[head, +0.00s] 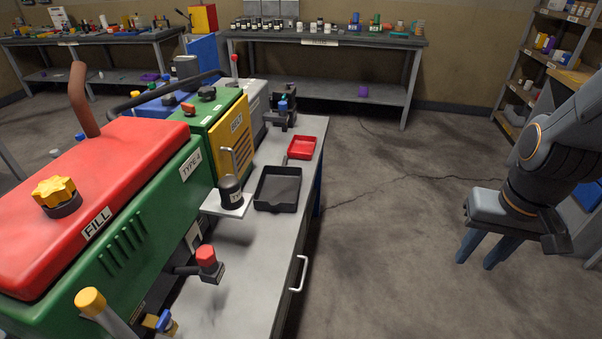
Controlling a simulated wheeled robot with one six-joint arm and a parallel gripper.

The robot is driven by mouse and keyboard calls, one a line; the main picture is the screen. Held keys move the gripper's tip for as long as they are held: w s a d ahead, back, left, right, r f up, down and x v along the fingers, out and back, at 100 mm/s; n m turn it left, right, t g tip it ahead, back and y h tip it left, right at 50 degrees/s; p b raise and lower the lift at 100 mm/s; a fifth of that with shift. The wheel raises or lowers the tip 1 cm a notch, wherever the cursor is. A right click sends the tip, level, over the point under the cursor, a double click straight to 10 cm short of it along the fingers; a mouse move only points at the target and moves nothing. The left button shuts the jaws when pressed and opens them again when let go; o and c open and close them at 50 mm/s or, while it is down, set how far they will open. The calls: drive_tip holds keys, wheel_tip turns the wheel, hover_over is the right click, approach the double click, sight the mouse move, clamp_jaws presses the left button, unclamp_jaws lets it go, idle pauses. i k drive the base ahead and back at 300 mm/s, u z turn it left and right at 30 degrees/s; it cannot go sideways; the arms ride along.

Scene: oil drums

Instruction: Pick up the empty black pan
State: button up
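The black pan (276,208), a shallow rectangular tray, lies flat on the grey workbench near its right edge in the head view. Its inside looks empty. My gripper (480,262) hangs at the right of the view with its two blue-grey fingers pointing down and apart. It is open, with nothing seen between the fingers. It is over the floor side, well to the right of the pan and clear of the bench.
The green and red machine (100,200) fills the left. A shelf (540,60) stands far right. Floor between bench and gripper is clear.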

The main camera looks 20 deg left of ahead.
sight(277, 188)
drive_tip(key=u, duration=0.15)
drive_tip(key=i, duration=0.7)
drive_tip(key=u, duration=1.05)
drive_tip(key=i, duration=0.65)
drive_tip(key=u, duration=0.75)
